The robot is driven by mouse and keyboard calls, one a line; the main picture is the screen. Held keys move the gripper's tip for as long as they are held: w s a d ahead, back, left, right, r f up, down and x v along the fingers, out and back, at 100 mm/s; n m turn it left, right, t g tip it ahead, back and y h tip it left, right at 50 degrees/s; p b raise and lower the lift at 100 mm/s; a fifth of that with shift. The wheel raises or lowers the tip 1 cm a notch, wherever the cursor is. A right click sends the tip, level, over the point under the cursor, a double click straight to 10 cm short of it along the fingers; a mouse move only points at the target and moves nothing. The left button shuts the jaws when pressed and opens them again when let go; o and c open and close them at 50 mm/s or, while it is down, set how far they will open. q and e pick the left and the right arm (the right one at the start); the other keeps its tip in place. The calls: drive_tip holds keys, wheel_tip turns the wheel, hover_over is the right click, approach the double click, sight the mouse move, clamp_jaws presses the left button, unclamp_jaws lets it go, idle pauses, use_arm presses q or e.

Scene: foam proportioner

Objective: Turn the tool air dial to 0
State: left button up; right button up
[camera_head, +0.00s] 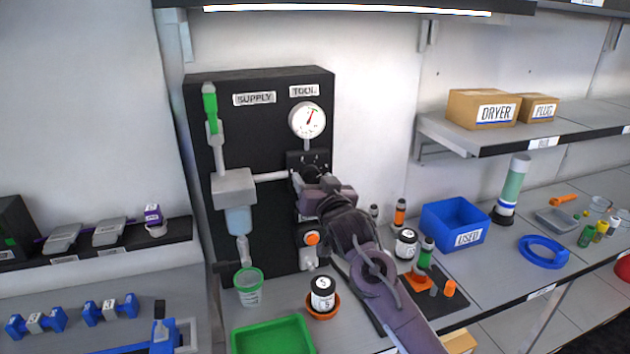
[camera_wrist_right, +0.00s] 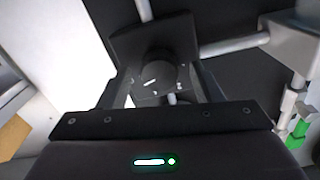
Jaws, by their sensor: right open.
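The tool air dial is a black round knob (camera_wrist_right: 156,74) with a white mark, on a black block below the white gauge (camera_head: 307,120) labelled TOOL. The gauge's red needle points up and slightly right. My right gripper (camera_head: 312,180) is at the dial, in front of the black panel, and hides most of the knob in the head view. In the right wrist view the open fingers (camera_wrist_right: 160,84) lie either side of the knob; I cannot tell whether they touch it. My left gripper is not in view.
The black panel (camera_head: 270,225) also carries a SUPPLY label, a green-handled valve (camera_head: 210,105) and a filter bowl (camera_head: 238,218). Below are a green cup (camera_head: 248,287), a green tray (camera_head: 272,337) and a black-lidded jar (camera_head: 323,293). A blue USED bin (camera_head: 455,222) stands right.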

drive_tip(key=shift+c, duration=0.3)
drive_tip(key=c, duration=0.9)
drive_tip(key=shift+c, duration=0.2)
